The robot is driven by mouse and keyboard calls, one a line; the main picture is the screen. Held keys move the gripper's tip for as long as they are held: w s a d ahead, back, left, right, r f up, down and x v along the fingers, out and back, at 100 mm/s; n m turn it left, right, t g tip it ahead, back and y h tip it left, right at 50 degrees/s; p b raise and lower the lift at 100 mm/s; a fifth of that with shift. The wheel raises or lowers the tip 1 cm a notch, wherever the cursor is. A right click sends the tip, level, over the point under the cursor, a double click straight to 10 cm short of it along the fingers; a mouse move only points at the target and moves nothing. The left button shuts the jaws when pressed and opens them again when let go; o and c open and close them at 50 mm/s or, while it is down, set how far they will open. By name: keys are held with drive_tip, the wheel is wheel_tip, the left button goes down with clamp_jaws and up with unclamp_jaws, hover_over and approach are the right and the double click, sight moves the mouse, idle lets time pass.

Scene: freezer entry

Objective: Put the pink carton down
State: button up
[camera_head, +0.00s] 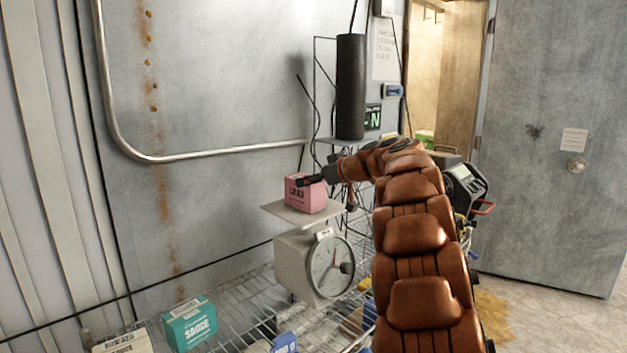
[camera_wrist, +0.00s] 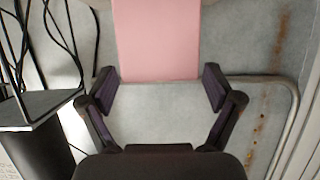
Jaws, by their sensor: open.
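The pink carton (camera_head: 306,198) stands upright on the flat top plate of the white dial scale (camera_head: 294,262). My gripper (camera_head: 307,181) is at the carton's upper part, reaching in from the right. In the wrist view the pink carton (camera_wrist: 157,40) fills the top middle. My gripper (camera_wrist: 160,84) is open there, with one finger on each side of the carton's near edge and a visible gap at both sides. The carton's far end is cut off by the frame.
The scale stands on a wire rack with a teal sauce carton (camera_head: 190,324) and a cream carton (camera_head: 122,342) at lower left. A metal wall with a bent rail (camera_head: 220,152) is at left.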

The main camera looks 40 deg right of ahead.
drive_tip(key=shift+r, duration=0.15)
drive_tip(key=b+v, duration=0.4)
drive_tip(key=v, duration=0.8)
